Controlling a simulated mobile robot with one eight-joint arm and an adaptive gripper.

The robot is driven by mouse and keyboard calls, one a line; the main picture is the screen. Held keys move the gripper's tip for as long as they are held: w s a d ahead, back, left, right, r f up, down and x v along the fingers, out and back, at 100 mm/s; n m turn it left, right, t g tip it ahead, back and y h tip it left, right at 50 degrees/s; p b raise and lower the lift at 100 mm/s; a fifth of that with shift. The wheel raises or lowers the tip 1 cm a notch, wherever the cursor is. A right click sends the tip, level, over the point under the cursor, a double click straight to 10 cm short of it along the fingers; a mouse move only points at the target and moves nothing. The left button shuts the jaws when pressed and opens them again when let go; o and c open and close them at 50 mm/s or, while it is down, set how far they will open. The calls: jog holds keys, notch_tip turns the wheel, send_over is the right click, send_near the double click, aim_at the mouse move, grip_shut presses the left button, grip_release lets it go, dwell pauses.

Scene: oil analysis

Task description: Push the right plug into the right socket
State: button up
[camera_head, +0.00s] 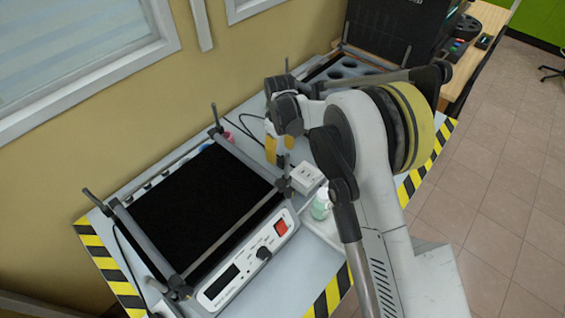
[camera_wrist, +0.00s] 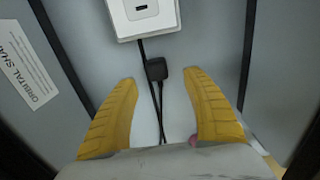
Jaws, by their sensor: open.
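A white socket block (camera_wrist: 152,24) with a dark slot is at the top of the wrist view. In the head view the white socket block (camera_head: 306,178) sits on the table beside the shaker. A small black plug (camera_wrist: 157,70) on a dark cable lies just below the block in the wrist view. My gripper (camera_wrist: 160,82) is open, its yellow fingers on either side of the plug with clear gaps. In the head view my gripper (camera_head: 280,146) points down behind the socket block. Only one plug is clear; it is hidden in the head view.
An orbital shaker (camera_head: 245,272) with a black platform fills the table's left. A small bottle (camera_head: 320,207) stands in front of the socket block. A rack with round holes (camera_head: 345,68) is behind my arm. Dark cables (camera_wrist: 157,112) run between my fingers.

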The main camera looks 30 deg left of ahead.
aim_at(283, 159)
jog(key=f, duration=0.1)
jog(key=f+b, duration=0.1)
jog(key=f, duration=0.1)
jog(key=f+b, duration=0.1)
jog(key=f, duration=0.1)
jog(key=shift+w+d+f, duration=0.1)
jog(key=shift+w+d, duration=0.05)
jog(key=shift+d, duration=0.1)
jog(key=c, duration=1.2)
